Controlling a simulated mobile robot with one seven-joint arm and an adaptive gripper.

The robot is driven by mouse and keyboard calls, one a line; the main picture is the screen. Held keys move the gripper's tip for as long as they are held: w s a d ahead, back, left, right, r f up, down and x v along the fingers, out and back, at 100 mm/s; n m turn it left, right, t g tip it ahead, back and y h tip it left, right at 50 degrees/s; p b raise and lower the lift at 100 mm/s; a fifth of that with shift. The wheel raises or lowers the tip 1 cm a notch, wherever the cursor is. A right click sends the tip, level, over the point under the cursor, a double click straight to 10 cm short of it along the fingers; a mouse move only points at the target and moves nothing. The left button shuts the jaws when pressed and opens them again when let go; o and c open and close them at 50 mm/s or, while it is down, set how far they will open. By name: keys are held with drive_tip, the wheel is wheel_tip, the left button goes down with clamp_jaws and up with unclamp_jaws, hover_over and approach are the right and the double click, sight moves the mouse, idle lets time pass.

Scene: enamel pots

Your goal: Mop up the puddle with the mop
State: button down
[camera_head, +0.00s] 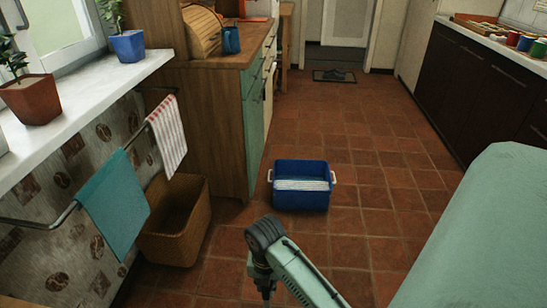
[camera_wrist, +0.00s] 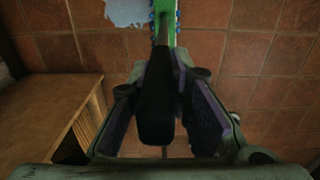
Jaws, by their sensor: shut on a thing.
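In the wrist view my gripper (camera_wrist: 160,100) is shut on the mop (camera_wrist: 155,110), with its purple-lined fingers on both sides of the dark handle. The mop's shaft runs away from the gripper to a green head with blue fringe at the top edge, partly cut off. A pale grey-blue puddle (camera_wrist: 126,12) lies on the tiles just left of the mop head, also cut off by the top edge. In the head view my arm reaches down at the bottom centre; the mop and puddle are not visible there.
A blue bucket (camera_head: 301,199) with a white insert and handles stands on the tiled floor.

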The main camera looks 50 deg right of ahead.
drive_tip(key=w+a+p, duration=0.3)
drive_tip(key=w+a, duration=1.1)
drive_tip(key=w, duration=0.4)
wheel_tip(320, 180, up, 5)
drive_tip(key=p, duration=0.3)
drive_tip(key=shift+a+f, duration=0.15)
drive_tip(key=shift+f, duration=0.05)
drive_tip(key=shift+w+a, duration=0.1)
idle(0.9)
